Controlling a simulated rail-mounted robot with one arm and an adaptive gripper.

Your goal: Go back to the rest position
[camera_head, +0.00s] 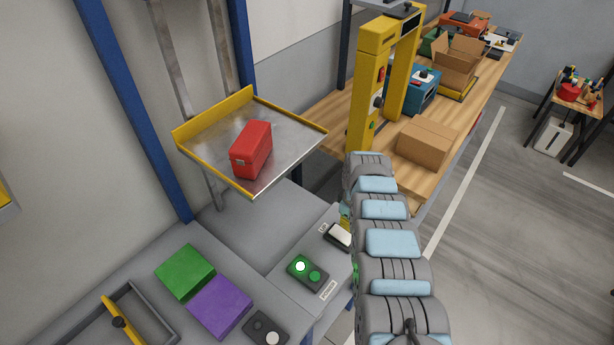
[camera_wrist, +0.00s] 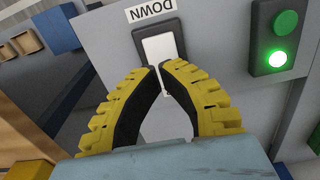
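My gripper (camera_wrist: 158,68) shows in the wrist view with its two yellow, black-padded fingers brought together, their tips almost meeting and nothing visible between them. The tips are over or just in front of a white rocker switch (camera_wrist: 162,50) on a grey panel, below a label reading DOWN. I cannot tell whether they touch it. In the head view my arm reaches away from the lower right, and the gripper is mostly hidden behind it. The switch (camera_head: 341,234) shows just left of the arm.
A two-button box (camera_head: 307,272) with one lit green light sits beside the switch. A raised metal platform (camera_head: 290,144) with yellow edges carries a red case (camera_head: 251,149). Green (camera_head: 185,271) and purple (camera_head: 220,306) blocks lie at lower left. A yellow frame (camera_head: 367,95) and cardboard box (camera_head: 426,143) stand on the wooden bench.

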